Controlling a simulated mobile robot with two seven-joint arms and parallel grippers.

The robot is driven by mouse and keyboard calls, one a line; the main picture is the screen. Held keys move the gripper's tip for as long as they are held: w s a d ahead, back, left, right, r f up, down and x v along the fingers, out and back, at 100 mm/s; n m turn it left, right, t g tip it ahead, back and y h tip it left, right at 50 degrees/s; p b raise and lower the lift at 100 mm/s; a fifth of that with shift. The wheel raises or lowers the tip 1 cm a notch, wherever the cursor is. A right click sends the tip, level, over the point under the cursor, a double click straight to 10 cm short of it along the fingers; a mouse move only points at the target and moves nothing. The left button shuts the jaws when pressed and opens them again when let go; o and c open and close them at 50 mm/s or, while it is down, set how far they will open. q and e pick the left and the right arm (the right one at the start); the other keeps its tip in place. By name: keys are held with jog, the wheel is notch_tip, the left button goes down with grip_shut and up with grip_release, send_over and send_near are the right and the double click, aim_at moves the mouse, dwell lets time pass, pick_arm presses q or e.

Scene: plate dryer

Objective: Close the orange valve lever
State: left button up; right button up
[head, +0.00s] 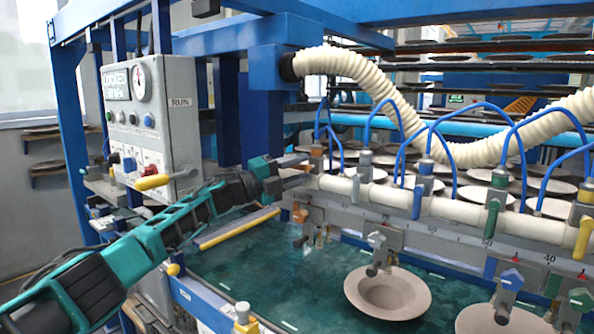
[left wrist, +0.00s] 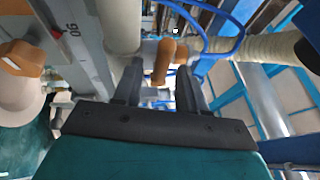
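The orange valve lever (left wrist: 161,64) shows in the left wrist view between and just beyond my left gripper's fingertips. Neither finger clearly touches it. In the head view, an orange-brown valve part (head: 316,150) shows at the left end of the white manifold pipe (head: 390,197); my gripper partly covers that area. My left gripper (head: 308,172) reaches the pipe's left end, and in the left wrist view (left wrist: 158,70) its fingers are apart. My right gripper is not in view.
Blue (head: 417,203), green (head: 491,220) and yellow (head: 583,238) levers hang along the pipe. Blue hoses and a ribbed cream hose (head: 360,72) arch above. An orange knob (head: 300,214) sits below.

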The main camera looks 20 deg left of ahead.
pick_arm(q)
jog(key=shift+s, duration=0.1)
jog(key=b+v, duration=0.1)
jog(key=v, duration=1.1)
jog(key=shift+s+a, duration=0.25)
jog(key=shift+f, duration=0.15)
